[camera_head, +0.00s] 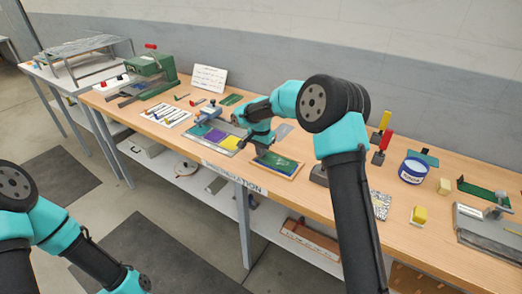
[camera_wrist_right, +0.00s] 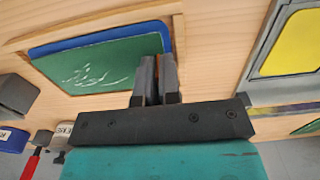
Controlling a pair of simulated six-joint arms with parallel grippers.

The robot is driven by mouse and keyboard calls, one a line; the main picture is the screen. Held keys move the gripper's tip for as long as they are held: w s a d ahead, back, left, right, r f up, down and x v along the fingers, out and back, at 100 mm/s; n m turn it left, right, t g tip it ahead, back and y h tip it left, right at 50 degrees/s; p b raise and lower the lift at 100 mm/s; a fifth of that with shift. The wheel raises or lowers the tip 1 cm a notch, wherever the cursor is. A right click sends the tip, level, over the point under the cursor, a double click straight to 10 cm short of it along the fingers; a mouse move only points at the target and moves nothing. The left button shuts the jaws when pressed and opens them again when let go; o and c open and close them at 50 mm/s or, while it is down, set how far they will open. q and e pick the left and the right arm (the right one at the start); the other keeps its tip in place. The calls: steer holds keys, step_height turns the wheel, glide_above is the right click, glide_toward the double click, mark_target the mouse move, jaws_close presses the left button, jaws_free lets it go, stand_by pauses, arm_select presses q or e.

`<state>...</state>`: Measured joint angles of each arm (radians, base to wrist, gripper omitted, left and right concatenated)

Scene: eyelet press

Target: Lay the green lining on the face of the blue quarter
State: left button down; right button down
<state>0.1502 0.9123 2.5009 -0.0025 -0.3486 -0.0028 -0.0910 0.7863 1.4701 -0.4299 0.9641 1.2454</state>
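The green lining (camera_wrist_right: 100,62) lies over the blue quarter (camera_wrist_right: 105,36) on a pale wooden board (camera_wrist_right: 30,38). In the right wrist view a blue strip shows along the lining's upper edge and at its right end. White script marks the lining. The lining (camera_head: 280,161) also shows in the head view, at the middle of the bench. My right gripper (camera_wrist_right: 159,65) is at the lining's right end. Its fingers are close together, with a thin brown sliver between them. I cannot tell whether they pinch the lining's edge. My left gripper is out of view; only its arm shows at lower left.
Left of the board is a grey tray with purple and yellow pieces (camera_head: 230,143). To the right stand a blue-and-white tin (camera_head: 413,172), red and yellow-handled tools (camera_head: 382,142) and a yellow block (camera_head: 419,215). A green press (camera_head: 152,70) stands at the far left.

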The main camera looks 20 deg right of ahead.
steer(key=shift+f, duration=0.25)
steer(key=c, duration=1.2)
jaws_free()
steer(key=shift+c, duration=0.2)
step_height(320, 180, up, 17)
steer(key=shift+r, duration=0.2)
